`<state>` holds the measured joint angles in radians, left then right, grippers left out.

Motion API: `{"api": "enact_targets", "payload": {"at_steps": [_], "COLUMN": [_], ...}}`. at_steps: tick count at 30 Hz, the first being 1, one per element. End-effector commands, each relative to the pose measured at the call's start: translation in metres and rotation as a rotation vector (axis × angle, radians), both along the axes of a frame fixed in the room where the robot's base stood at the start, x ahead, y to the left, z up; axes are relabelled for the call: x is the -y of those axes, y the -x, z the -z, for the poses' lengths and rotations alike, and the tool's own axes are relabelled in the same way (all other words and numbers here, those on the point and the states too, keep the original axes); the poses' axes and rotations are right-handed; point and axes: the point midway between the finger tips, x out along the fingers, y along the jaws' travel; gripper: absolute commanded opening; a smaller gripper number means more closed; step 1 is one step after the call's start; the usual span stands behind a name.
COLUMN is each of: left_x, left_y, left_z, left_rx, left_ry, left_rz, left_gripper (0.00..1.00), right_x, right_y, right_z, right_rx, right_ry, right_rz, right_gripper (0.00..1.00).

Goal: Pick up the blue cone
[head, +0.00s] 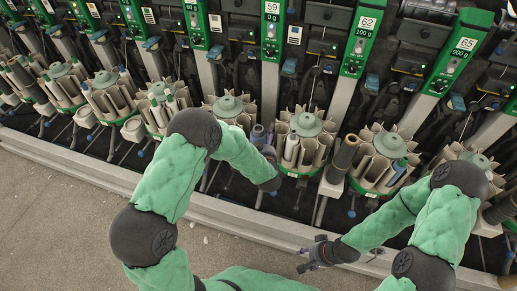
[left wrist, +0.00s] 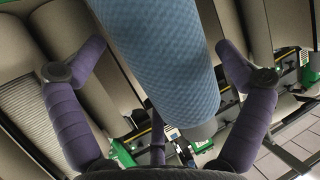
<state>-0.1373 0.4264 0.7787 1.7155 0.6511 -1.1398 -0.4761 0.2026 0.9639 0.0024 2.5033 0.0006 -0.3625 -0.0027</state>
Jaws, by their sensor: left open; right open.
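The blue cone (left wrist: 165,60) has a textured, light-blue surface and fills the upper middle of the left wrist view. It lies between the two spread, purple-wrapped fingers of my left gripper (left wrist: 160,78), with gaps on both sides. In the head view my left gripper (head: 266,150) is at the round magazines in the middle, partly hidden by its own arm.
Round magazines with cream-coloured dividers stand in a row; one (head: 304,148) is right of my left gripper. Another magazine (head: 372,178) further right holds a bluish cone (head: 397,170). Green numbered panels (head: 360,45) rise behind. The grey floor (head: 60,225) at front left is clear.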

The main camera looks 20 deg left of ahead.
Motion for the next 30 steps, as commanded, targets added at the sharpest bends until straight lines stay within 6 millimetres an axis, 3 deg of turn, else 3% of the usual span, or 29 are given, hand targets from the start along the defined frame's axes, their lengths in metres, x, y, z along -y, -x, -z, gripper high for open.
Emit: {"api": "enact_targets", "payload": {"at_steps": [3, 10, 15, 30], "left_x": [-0.004, -0.005, -0.004, -0.004], "left_y": [-0.011, -0.013, -0.013, -0.013], "left_z": [0.006, 0.005, 0.005, -0.006], "left_rx": [0.001, 0.001, 0.001, 0.003], "left_ry": [0.0, 0.0, 0.0, 0.0], "left_rz": [-0.001, 0.001, 0.001, 0.001], "left_gripper": [1.0, 1.0, 0.54, 0.54], "right_x": [0.0, 0.0, 0.0, 0.0], "right_y": [0.0, 0.0, 0.0, 0.0], "right_z": [0.006, 0.005, 0.005, -0.001], "right_rx": [0.0, 0.0, 0.0, 0.0], "right_ry": [0.0, 0.0, 0.0, 0.0], "right_rz": [0.0, 0.0, 0.0, 0.0], "right_gripper": [0.52, 0.52, 0.52, 0.52]}}
